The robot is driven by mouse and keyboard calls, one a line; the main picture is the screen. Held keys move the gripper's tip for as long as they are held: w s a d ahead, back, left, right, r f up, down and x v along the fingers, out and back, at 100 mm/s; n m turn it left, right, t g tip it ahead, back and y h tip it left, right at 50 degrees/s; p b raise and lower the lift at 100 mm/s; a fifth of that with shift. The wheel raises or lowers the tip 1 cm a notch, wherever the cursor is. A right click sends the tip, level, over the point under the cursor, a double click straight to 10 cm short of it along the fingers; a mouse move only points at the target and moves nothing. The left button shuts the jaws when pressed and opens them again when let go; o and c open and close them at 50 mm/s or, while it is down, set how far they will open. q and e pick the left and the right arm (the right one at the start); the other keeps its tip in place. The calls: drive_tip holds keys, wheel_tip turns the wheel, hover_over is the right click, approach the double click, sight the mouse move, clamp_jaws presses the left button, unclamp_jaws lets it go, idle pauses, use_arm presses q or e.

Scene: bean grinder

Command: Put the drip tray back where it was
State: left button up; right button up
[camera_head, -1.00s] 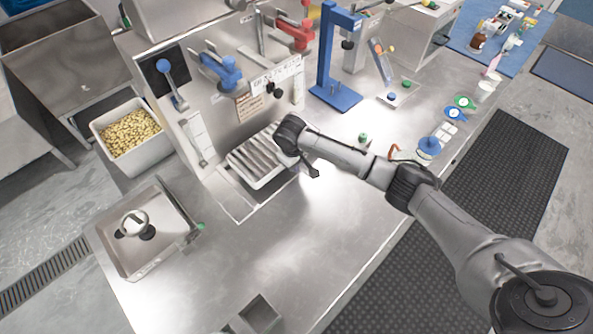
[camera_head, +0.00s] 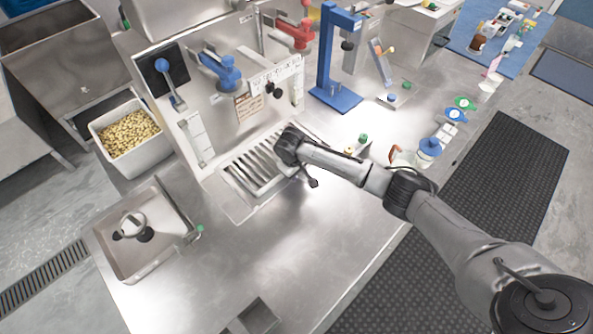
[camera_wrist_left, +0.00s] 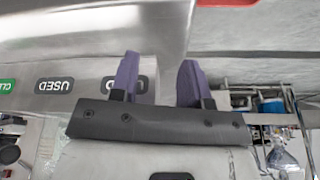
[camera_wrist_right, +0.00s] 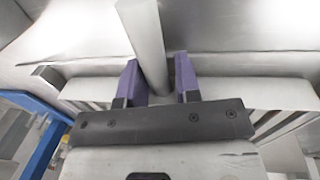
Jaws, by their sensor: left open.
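The drip tray (camera_head: 256,172), a pale tray with dark slots between slats, lies roughly level at the shallow recess (camera_head: 232,211) in the counter, below the grinder panel. Its near right end is hidden by my right gripper (camera_head: 300,172). In the right wrist view the purple fingers of the right gripper (camera_wrist_right: 160,78) are at the tray's pale rim (camera_wrist_right: 245,92), with a grey bar (camera_wrist_right: 143,35) between them; they appear shut on the tray. My left gripper (camera_wrist_left: 160,75) shows only in its wrist view, open and empty. Whether the tray is fully seated cannot be told.
A sink (camera_head: 147,235) with a metal part in it is at the left of the counter. A blue stand (camera_head: 335,65) rises behind the tray. A bean bin (camera_head: 130,135) stands left of the counter. The front counter is mostly clear.

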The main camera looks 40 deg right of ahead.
drive_tip(key=shift+o, duration=1.2)
drive_tip(key=shift+r, duration=0.1)
use_arm(q)
drive_tip(key=shift+d+r+p, duration=0.1)
drive_tip(key=shift+r+p, duration=0.65)
drive_tip(key=shift+p, duration=0.05)
use_arm(e)
wheel_tip(320, 180, up, 8)
drive_tip(key=a, duration=0.1)
drive_tip(key=shift+f, duration=0.25)
drive_tip(key=shift+a, duration=0.15)
